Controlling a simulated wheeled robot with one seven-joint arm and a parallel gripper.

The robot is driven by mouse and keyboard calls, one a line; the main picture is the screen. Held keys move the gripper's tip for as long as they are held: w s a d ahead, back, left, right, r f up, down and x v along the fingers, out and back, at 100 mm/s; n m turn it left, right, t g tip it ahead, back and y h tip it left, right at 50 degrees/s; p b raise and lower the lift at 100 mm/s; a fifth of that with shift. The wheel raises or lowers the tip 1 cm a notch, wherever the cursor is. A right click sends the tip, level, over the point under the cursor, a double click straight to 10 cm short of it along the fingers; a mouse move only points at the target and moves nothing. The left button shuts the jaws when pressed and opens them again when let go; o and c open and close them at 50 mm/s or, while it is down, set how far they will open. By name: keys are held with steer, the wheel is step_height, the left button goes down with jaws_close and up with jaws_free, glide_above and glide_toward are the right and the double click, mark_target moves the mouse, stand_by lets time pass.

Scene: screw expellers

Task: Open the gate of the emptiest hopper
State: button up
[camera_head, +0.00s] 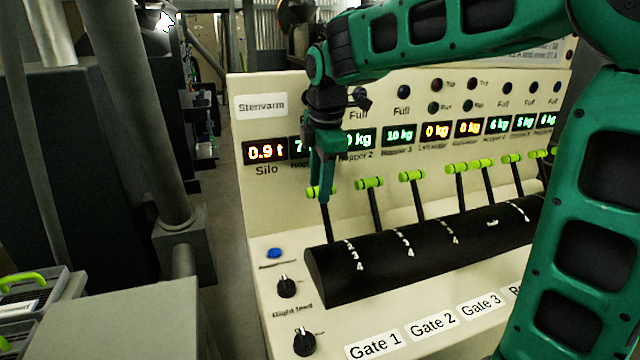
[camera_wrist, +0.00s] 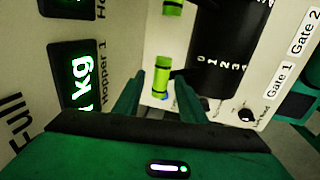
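My gripper (camera_head: 321,188) is at the leftmost lever of the control panel, pointing down. In the wrist view its two fingers (camera_wrist: 158,98) are apart, with that lever's lime-green handle (camera_wrist: 162,78) between them and gaps showing; I cannot tell whether they touch it. More green-handled levers (camera_head: 369,183) stand to the right along a black drum (camera_head: 420,245) with white scale marks. Labels Gate 1 (camera_head: 375,346), Gate 2 (camera_head: 433,324) and Gate 3 (camera_head: 482,304) lie below. Hopper 1's display (camera_head: 298,148) is mostly hidden, starting with 7; Hopper 2's is partly covered; Hopper 3's (camera_head: 398,134) reads 10 kg.
The silo display (camera_head: 265,151) reads 0.9 t. Two orange displays (camera_head: 436,131) read 0 kg; green ones further right read about 5 or 6 kg. A blue button (camera_head: 274,253) and black knobs (camera_head: 287,288) sit at the panel's left. A grey pipe (camera_head: 140,120) stands left.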

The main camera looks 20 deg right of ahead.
steer(key=shift+f, duration=0.1)
jaws_close()
steer(key=shift+d, duration=0.25)
steer(key=shift+a, duration=0.25)
steer(key=shift+s+r, duration=0.1)
steer(key=shift+r, duration=0.15)
